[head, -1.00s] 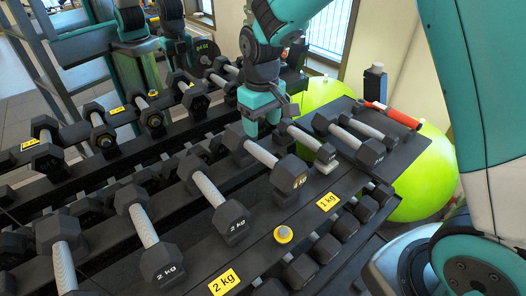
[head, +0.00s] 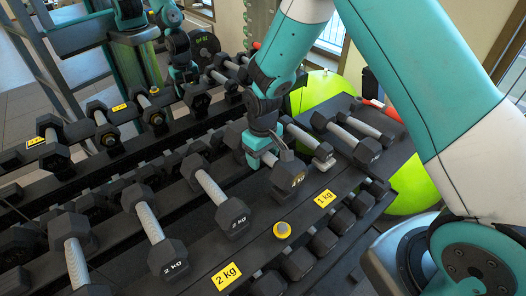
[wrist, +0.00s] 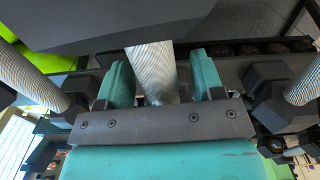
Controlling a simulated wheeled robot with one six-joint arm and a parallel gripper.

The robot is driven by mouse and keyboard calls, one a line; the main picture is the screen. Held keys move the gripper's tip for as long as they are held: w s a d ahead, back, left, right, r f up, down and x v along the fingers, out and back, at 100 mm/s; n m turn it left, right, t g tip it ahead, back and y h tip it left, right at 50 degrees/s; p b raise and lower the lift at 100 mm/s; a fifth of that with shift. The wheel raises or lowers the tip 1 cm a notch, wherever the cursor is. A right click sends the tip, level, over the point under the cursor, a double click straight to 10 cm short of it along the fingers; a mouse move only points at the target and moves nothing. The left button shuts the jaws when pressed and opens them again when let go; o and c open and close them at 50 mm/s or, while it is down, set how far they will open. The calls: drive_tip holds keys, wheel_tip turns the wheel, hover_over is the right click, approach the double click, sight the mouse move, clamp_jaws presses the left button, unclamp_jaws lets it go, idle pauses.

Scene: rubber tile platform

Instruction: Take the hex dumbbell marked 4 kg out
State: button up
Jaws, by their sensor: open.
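The hex dumbbell marked 4 kg (head: 289,179) lies on the top rack shelf in the head view, between a 2 kg dumbbell (head: 235,217) on its left and another dumbbell (head: 322,157) on its right. My gripper (head: 262,157) points down over its handle, hiding part of it. In the wrist view, the ribbed metal handle (wrist: 152,68) runs between the two teal fingers of my gripper (wrist: 160,82). The fingers stand apart, one on each side of the handle. A dark hex head fills the top of that view.
Another 2 kg dumbbell (head: 168,258) lies further left, and more lie to the right. A green ball (head: 412,185) is beyond the rack's right end.

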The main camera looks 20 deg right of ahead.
clamp_jaws()
drive_tip(key=shift+w+r, duration=0.2)
drive_tip(key=shift+r, duration=0.05)
drive_tip(key=shift+r, duration=0.15)
drive_tip(key=shift+a+r, duration=0.1)
drive_tip(key=shift+r, duration=0.2)
wheel_tip(320, 180, up, 19)
drive_tip(key=b, duration=0.3)
drive_tip(key=shift+r, duration=0.1)
idle(0.9)
